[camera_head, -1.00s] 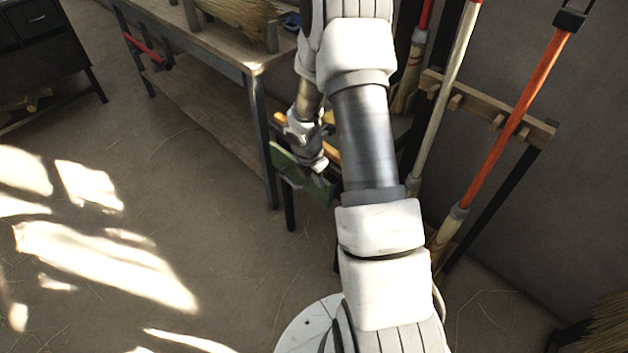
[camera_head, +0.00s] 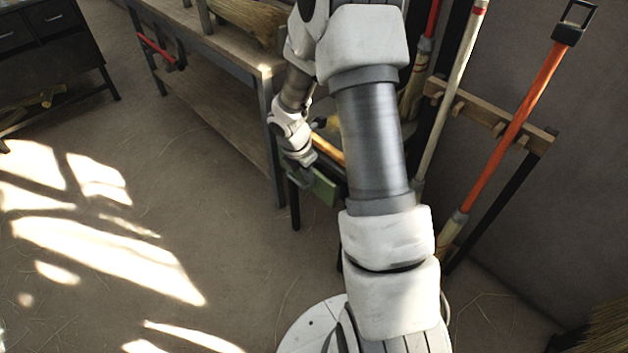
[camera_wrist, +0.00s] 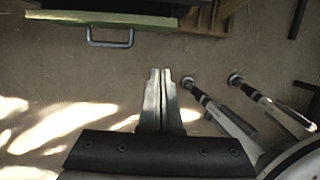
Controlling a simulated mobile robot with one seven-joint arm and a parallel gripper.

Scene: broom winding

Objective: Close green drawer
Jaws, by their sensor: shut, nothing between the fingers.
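The green drawer (camera_head: 321,188) is beside the workbench leg in the head view, partly hidden behind my arm and gripper. In the wrist view its green front (camera_wrist: 60,17) runs along the top, with a grey bar handle (camera_wrist: 110,43). A dark space shows behind the front edge, so the drawer looks at least partly open. My gripper (camera_wrist: 160,72) is shut and empty. In the wrist view its fingertips point at the drawer front, to the right of the handle, with floor showing between. In the head view my gripper's fingertips are hard to make out.
A wooden workbench (camera_head: 215,98) stands left of my arm. Long-handled tools, one orange (camera_head: 520,118), lean on a wooden rack (camera_head: 490,115) at the right. A dark cabinet (camera_head: 50,50) is at far left. The floor (camera_head: 180,215) at left is open.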

